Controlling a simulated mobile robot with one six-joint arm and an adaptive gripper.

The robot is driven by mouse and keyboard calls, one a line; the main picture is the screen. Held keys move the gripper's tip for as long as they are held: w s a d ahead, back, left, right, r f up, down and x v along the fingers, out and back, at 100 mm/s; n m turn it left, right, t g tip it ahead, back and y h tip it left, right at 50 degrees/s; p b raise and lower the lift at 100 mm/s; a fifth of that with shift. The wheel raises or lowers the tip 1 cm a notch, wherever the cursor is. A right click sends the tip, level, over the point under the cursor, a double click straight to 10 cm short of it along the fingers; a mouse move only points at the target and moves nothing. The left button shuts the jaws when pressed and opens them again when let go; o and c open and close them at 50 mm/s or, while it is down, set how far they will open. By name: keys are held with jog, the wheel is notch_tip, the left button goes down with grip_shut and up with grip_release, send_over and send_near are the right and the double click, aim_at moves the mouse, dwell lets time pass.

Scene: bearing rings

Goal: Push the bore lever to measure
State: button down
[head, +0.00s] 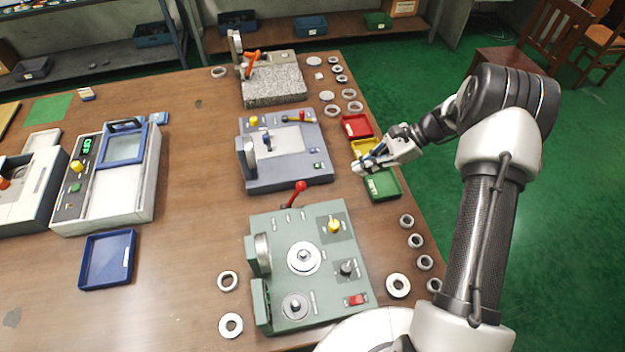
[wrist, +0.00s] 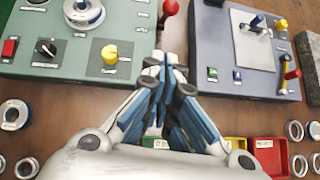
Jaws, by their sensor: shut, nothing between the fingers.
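The green gauge machine (head: 330,275) has a red-knobbed lever (head: 300,186) at its back edge; the lever also shows in the wrist view (wrist: 171,9). The blue-grey machine (head: 288,170) behind it carries a small lever (head: 266,138) in a light panel and a yellow lever with a red tip (head: 294,118). I cannot read which lever is labelled bore. My gripper (head: 357,169) is shut and empty above the small bins, right of the blue-grey machine. In the wrist view my gripper (wrist: 163,64) points at the gap between both machines, apart from the levers.
Red (head: 356,126), yellow (head: 362,147) and green (head: 382,186) bins stand below and around my gripper. Several metal rings lie along the right table edge. A granite block (head: 275,92) stands at the back. A blue tray (head: 107,259) and a white machine (head: 110,185) are on the left.

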jog(key=shift+w+a+f+m, duration=0.1)
jog(key=shift+f+m, duration=0.2)
jog(key=shift+f, duration=0.3)
jog(key=b+x, duration=0.1)
jog(key=x, duration=0.8)
jog(key=shift+a+f, duration=0.15)
jog(key=shift+a, duration=0.25)
jog(key=a, duration=0.4)
jog(key=shift+a+r, duration=0.1)
jog(key=shift+r, duration=0.1)
